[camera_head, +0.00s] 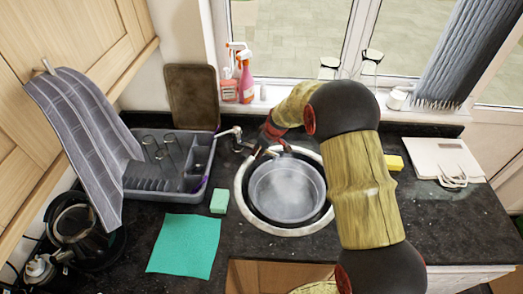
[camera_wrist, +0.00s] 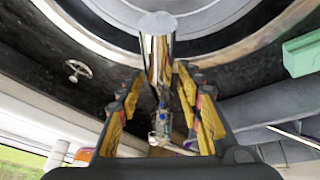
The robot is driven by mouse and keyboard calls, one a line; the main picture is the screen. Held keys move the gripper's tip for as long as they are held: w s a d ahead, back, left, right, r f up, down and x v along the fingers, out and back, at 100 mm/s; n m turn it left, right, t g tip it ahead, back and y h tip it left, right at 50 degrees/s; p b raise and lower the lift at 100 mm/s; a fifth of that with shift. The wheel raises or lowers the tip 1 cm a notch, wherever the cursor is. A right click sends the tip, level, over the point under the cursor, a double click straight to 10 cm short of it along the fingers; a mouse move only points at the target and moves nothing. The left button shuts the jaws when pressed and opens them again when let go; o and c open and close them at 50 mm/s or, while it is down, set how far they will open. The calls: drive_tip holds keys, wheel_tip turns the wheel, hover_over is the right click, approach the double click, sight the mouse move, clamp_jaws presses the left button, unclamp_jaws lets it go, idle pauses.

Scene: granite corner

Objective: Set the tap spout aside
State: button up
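The chrome tap spout (camera_wrist: 157,48) shows in the wrist view between my gripper's (camera_wrist: 160,80) two yellow-padded fingers. Its round end reaches past the fingertips toward the sink (camera_wrist: 210,45). Gaps show beside the spout, and the fingers look open around it; contact is not clear. In the head view my gripper (camera_head: 270,138) is at the back left rim of the round sink (camera_head: 241,195), to the right of the tap's chrome body (camera_head: 238,143). The gripper and arm hide part of the spout there. A grey basin (camera_head: 288,188) sits in the sink.
A grey dish rack (camera_head: 165,187) with glasses stands at left, beside a green sponge (camera_head: 219,201) and a teal cloth (camera_head: 185,245). Spray bottles (camera_head: 245,80) and glasses (camera_head: 372,60) stand on the windowsill. The counter right of the sink has free room before the white board (camera_head: 445,160).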

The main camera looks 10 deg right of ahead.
clamp_jaws()
idle(0.5)
idle(0.4)
